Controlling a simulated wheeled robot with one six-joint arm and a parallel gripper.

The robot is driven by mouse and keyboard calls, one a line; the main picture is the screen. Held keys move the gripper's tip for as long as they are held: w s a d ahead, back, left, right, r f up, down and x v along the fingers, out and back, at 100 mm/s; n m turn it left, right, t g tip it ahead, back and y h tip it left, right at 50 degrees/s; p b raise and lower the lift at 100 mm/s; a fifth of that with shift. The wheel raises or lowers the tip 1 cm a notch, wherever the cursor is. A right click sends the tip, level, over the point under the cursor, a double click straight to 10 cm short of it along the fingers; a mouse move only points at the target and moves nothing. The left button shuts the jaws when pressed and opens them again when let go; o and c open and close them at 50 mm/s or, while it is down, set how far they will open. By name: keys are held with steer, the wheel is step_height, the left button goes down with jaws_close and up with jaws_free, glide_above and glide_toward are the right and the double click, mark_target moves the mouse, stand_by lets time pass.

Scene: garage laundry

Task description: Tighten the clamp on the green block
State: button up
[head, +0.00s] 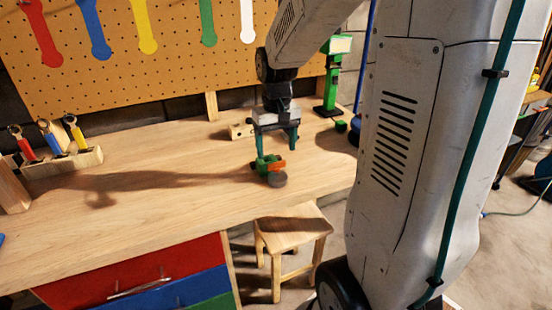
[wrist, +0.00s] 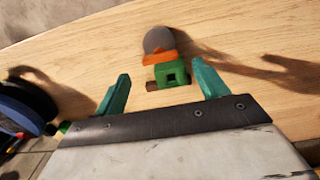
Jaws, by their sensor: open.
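A small green block (head: 262,164) with a square dark opening sits near the front edge of the workbench. An orange piece (head: 278,165) and a round grey disc (head: 278,180) adjoin it, apparently the clamp and its knob. In the wrist view the green block (wrist: 171,75) lies between my fingers in the picture, with the orange piece (wrist: 160,58) and grey disc (wrist: 158,40) beyond it. A small brown bit (wrist: 151,86) shows beside the block. My gripper (head: 277,152) is open and empty, pointing down over the block. Its teal fingers (wrist: 159,70) appear apart from it.
The wooden bench (head: 150,195) is clear left of the clamp. A holed wooden block (head: 241,130) and a green stand tool (head: 330,85) are behind. A tool rack (head: 65,161) stands at left. A stool (head: 292,228) stands below the bench edge.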

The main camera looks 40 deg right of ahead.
mark_target(276, 163)
steer(key=shift+f, duration=2.25)
steer(key=c, duration=1)
